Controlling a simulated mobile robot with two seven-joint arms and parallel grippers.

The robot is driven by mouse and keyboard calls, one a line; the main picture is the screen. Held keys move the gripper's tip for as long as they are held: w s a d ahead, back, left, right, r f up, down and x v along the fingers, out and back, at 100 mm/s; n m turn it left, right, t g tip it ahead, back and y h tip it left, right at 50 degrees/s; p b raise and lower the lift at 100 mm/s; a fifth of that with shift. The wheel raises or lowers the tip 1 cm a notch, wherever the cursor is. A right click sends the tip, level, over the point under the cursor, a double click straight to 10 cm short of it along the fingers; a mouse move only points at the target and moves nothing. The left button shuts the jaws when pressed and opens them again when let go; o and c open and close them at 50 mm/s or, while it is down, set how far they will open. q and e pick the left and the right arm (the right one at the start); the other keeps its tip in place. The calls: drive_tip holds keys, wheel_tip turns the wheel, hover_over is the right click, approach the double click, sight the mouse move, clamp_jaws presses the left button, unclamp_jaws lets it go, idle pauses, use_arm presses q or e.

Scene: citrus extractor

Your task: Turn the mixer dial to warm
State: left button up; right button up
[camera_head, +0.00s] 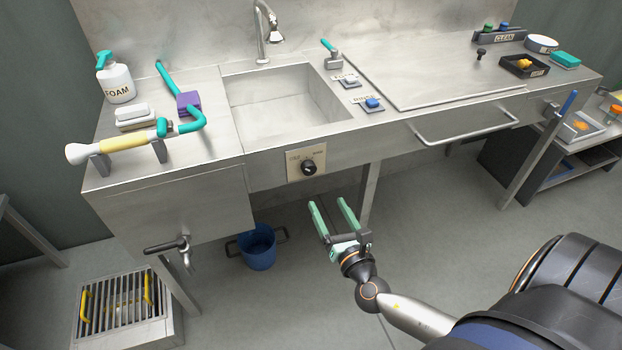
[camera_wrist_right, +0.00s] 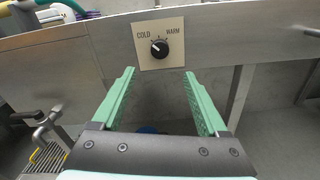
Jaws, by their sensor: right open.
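The mixer dial (camera_head: 308,168) is a black round knob on a cream plate (camera_head: 293,172) on the front panel below the sink. In the right wrist view the dial (camera_wrist_right: 160,49) sits under the words COLD on the left and WARM on the right. Its white mark points up and left, toward COLD. My right gripper (camera_head: 331,204), with green fingers, is open and empty, in front of and below the dial. In the right wrist view the fingertips (camera_wrist_right: 158,72) stand apart to either side, short of the plate. My left gripper is not in view.
The sink (camera_head: 285,105) is above the dial. A blue bucket (camera_head: 258,250) stands on the floor below. A tap lever (camera_head: 168,245) juts out at the lower left. A drawer handle (camera_head: 465,125) sticks out to the right. The space before the dial looks clear.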

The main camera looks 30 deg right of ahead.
sight(310, 171)
drive_tip(key=x, duration=1.2)
drive_tip(key=shift+w+r, duration=0.15)
drive_tip(key=shift+w, duration=0.1)
clamp_jaws()
